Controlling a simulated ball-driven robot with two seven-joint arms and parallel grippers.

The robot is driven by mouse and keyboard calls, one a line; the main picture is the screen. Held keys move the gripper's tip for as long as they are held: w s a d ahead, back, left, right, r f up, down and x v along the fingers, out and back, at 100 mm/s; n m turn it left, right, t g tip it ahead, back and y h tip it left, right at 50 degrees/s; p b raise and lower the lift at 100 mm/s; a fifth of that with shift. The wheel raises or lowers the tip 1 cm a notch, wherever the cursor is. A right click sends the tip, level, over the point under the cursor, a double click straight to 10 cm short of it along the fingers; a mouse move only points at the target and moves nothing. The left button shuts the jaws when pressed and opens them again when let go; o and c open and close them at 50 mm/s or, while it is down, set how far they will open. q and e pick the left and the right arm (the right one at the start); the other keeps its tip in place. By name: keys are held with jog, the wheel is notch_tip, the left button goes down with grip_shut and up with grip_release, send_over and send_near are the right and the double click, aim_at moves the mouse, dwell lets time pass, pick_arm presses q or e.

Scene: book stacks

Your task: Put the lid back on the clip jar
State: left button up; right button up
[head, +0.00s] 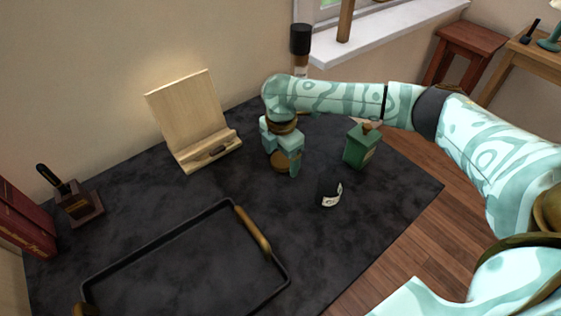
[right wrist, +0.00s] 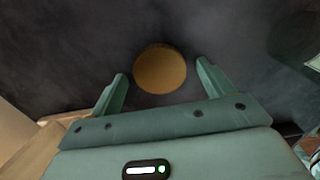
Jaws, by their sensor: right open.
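A round tan-brown disc, which looks like the lid (head: 279,161), lies on the dark mat. It also shows in the right wrist view (right wrist: 160,69), between and slightly beyond my fingertips. My right gripper (head: 283,153) is open and low over the lid, with a finger on either side; it also shows in the right wrist view (right wrist: 162,72). I see no contact with the lid. A small dark jar with a white label (head: 331,190), probably the clip jar, stands to the right and nearer; its opening is hard to make out. My left gripper is not in view.
A wooden stand (head: 187,108) is behind left. A black tray with wooden handles (head: 190,235) lies in front. A pen holder (head: 77,207) and red books (head: 22,222) are at left. The mat (head: 385,195) is bare at right.

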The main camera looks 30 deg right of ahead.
aim_at(281, 160)
jog(key=shift+r, duration=0.1)
jog(key=c, duration=1)
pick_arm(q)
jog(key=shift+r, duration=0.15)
pick_arm(e)
jog(key=shift+r, duration=0.1)
jog(key=shift+c, duration=0.2)
